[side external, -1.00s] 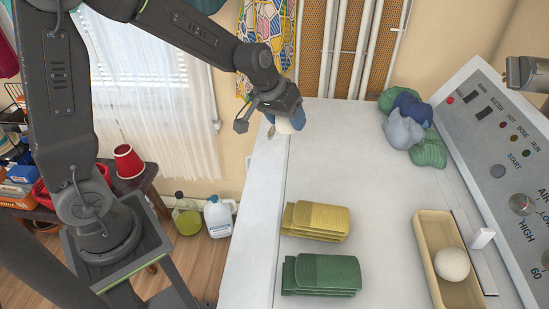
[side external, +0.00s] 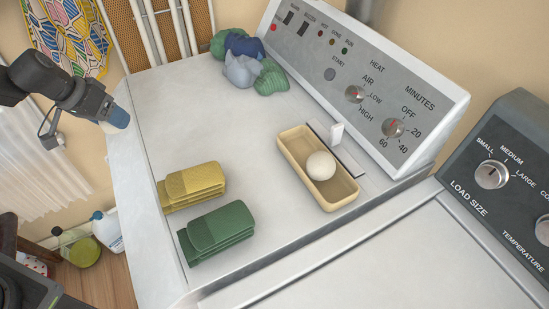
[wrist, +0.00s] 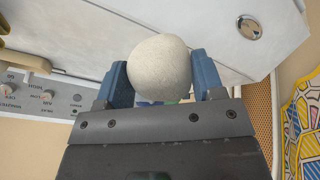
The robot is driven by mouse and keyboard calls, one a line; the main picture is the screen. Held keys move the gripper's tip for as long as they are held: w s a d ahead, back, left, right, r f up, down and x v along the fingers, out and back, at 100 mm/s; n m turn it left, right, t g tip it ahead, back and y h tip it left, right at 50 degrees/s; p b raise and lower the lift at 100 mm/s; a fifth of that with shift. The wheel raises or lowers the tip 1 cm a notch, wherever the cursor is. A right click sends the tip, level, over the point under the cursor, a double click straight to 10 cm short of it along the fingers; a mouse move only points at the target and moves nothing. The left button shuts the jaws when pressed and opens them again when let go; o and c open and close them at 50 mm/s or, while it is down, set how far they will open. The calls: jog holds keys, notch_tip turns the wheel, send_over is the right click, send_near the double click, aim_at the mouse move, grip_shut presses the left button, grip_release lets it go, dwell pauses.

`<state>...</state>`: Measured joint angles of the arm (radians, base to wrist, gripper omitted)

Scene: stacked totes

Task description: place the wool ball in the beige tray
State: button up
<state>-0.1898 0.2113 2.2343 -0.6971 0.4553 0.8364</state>
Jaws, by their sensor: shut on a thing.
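My gripper (side external: 117,118) is at the far left of the side view, over the left back edge of the white machine top. In the wrist view its blue fingers (wrist: 162,82) are shut on an off-white wool ball (wrist: 160,62). In the side view the held ball (side external: 108,127) is mostly hidden by the fingers. The beige tray (side external: 346,197) lies well to the right of my gripper, in front of the control panel. Another off-white ball (side external: 320,166) rests in the tray.
A yellow folded cloth stack (side external: 190,187) and a green one (side external: 216,231) lie at the front left. Crumpled blue, grey and green cloths (side external: 243,70) lie at the back. The control panel (side external: 370,85) rises behind the tray. The middle of the top is clear.

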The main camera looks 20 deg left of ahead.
jog(key=w+d+r, duration=0.3)
jog(key=d, duration=0.6)
jog(key=w+d+r+m, duration=0.15)
jog(key=w+d, duration=0.25)
jog(key=d, duration=0.6)
jog(key=w+d+r, duration=0.3)
jog(key=d, duration=0.6)
send_near(307, 148)
jog(key=shift+w+d, duration=0.1)
jog(key=shift+w, duration=0.95)
jog(key=shift+s+d+f, duration=0.1)
jog(key=shift+d+f, duration=0.25)
jog(key=shift+d, duration=0.1)
jog(key=shift+f, duration=1.95)
jog(key=shift+f, duration=0.15)
